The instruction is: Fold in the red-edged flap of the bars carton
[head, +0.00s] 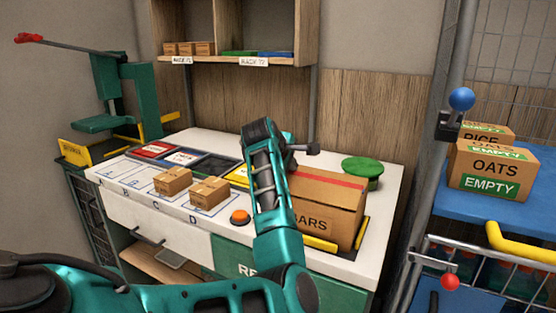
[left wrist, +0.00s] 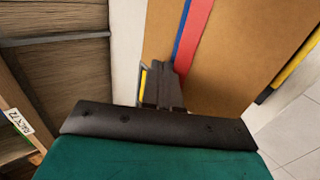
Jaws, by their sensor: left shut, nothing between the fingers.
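The bars carton (head: 322,212) is a brown box marked BARS on the right part of the white worktable. A red strip (head: 330,178) runs along its top toward the back; the left wrist view shows the red strip (left wrist: 193,35) beside a blue strip (left wrist: 181,30) on brown cardboard (left wrist: 245,50). My left gripper (head: 316,148) is shut and empty, above the carton's back left part. Its fingertips (left wrist: 163,88) appear close to the strips; I cannot tell whether they touch. My arm hides the carton's left side. My right gripper is out of view.
Two small boxes (head: 173,181) (head: 209,192) and an orange button (head: 240,216) are left of the carton. A shelf (head: 230,62) hangs at the back; an OATS carton (head: 492,170) stands right.

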